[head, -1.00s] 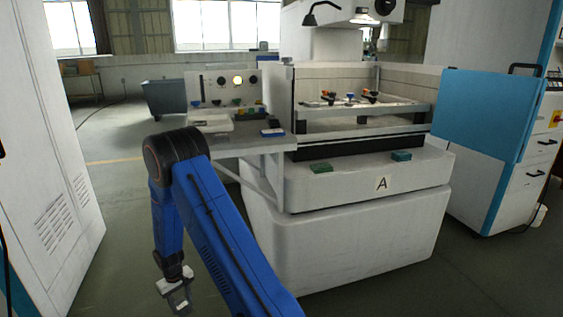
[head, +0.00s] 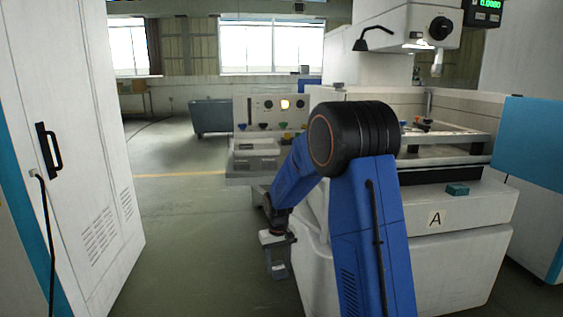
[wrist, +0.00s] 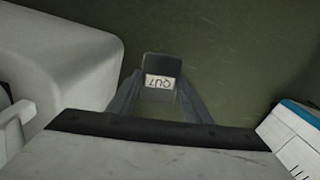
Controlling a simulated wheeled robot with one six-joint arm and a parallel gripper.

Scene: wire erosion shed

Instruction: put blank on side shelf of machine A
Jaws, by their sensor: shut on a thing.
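My gripper (head: 277,250) hangs low in front of the side shelf, pointing down. It is shut on the blank (wrist: 162,68), a small dark grey block with a pale lettered label (wrist: 160,82), seen between the fingers in the wrist view. The blank is held above the green floor, clear of any surface. Machine A (head: 470,245) is the large white machine on the right with an "A" plate (head: 435,219). Its grey side shelf (head: 240,180) juts out at its left, beyond and above my gripper. My arm hides the shelf's right part.
A green block (head: 457,189) lies on machine A's front ledge. A white cabinet (head: 75,130) stands at left. Open floor (head: 180,230) lies between cabinet and machine.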

